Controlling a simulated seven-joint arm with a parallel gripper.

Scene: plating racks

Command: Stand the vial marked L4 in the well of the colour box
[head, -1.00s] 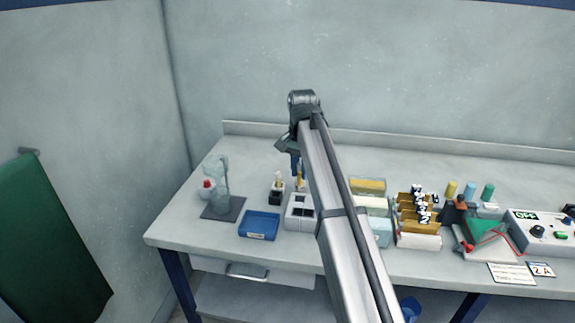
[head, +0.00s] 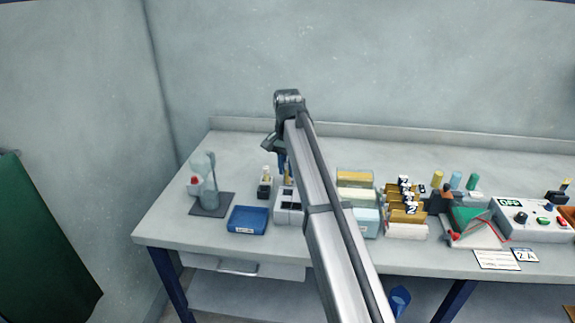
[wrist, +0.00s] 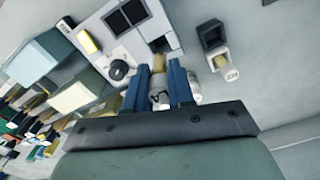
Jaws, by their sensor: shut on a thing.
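My gripper (wrist: 160,82) is shut on a vial (wrist: 159,90) with yellow contents and a white label, held between its blue fingers in the wrist view. The label's mark is too small to read, so I cannot tell if it is L4. The pale colour box (wrist: 126,50) lies just beyond the fingertips, with dark square openings, a black knob and a yellow window. I cannot tell whether the vial's end touches the box. In the head view, my gripper (head: 284,163) is above the colour box (head: 281,217), partly hidden by my arm.
A black holder (head: 264,192) with another labelled vial (wrist: 222,66) stands beside the box. Yellow and pale blocks (head: 355,178), card racks (head: 407,230) and a control unit (head: 535,215) are right.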

